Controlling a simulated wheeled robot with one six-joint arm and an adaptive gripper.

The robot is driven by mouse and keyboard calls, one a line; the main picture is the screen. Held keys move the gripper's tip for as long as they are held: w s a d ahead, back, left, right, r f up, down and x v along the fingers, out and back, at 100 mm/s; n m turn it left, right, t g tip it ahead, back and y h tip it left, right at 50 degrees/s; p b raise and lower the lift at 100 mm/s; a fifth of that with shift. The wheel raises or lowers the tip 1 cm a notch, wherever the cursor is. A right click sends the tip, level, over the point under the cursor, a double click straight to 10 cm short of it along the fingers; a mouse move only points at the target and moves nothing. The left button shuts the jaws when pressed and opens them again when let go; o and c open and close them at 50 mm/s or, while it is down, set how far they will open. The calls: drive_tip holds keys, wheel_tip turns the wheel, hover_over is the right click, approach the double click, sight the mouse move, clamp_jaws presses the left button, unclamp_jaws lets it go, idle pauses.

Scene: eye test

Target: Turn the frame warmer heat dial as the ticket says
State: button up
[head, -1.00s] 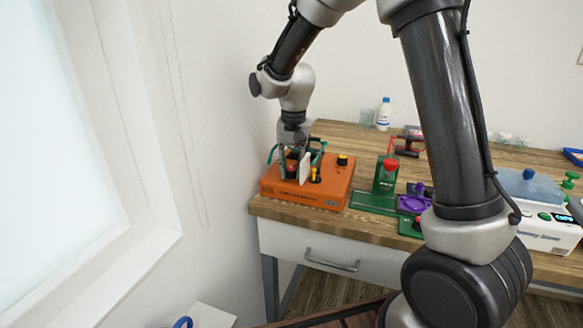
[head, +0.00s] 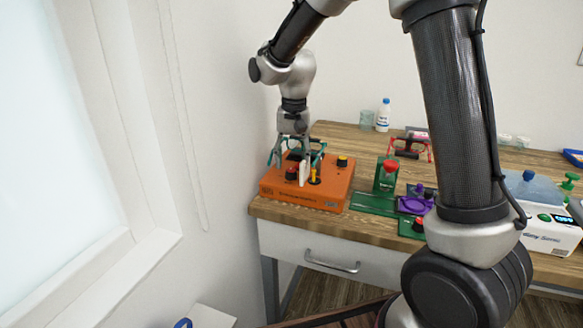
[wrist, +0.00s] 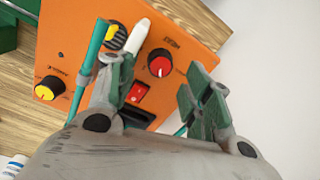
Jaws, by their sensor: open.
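The frame warmer is an orange box (head: 335,195) on the left end of the wooden bench; it also fills much of the wrist view (wrist: 80,20). A red dial (wrist: 160,63) with a white pointer line sits on its top, and it shows in the head view (head: 292,173). My gripper (wrist: 165,72) is open above the box, its fingers apart, with the red dial between and beyond the fingertips. It appears empty. In the head view my gripper (head: 299,165) hangs over the panel. I cannot make out a ticket or the panel lettering.
A pale rod-like piece (wrist: 137,35) stands beside the left finger. A green stand (head: 385,178) is to the right; a wall is close left.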

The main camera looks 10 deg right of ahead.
wheel_tip(320, 180, up, 9)
drive_tip(key=shift+d+f, duration=0.15)
drive_tip(key=n, duration=0.4)
hover_over(300, 183)
drive_tip(key=s+d, duration=0.2)
drive_tip(key=s, duration=0.1)
wheel_tip(300, 183, down, 2)
drive_tip(key=s+d+r+t, duration=0.2)
drive_tip(key=s+d, duration=0.5)
drive_tip(key=s, duration=0.3)
drive_tip(key=s+d+r+t, duration=0.2)
drive_tip(key=s+d, duration=0.5)
drive_tip(key=s, duration=0.4)
drive_tip(key=shift+s+d+r, duration=0.15)
drive_tip(key=shift+d+r, duration=0.15)
drive_tip(key=shift+r, duration=0.35)
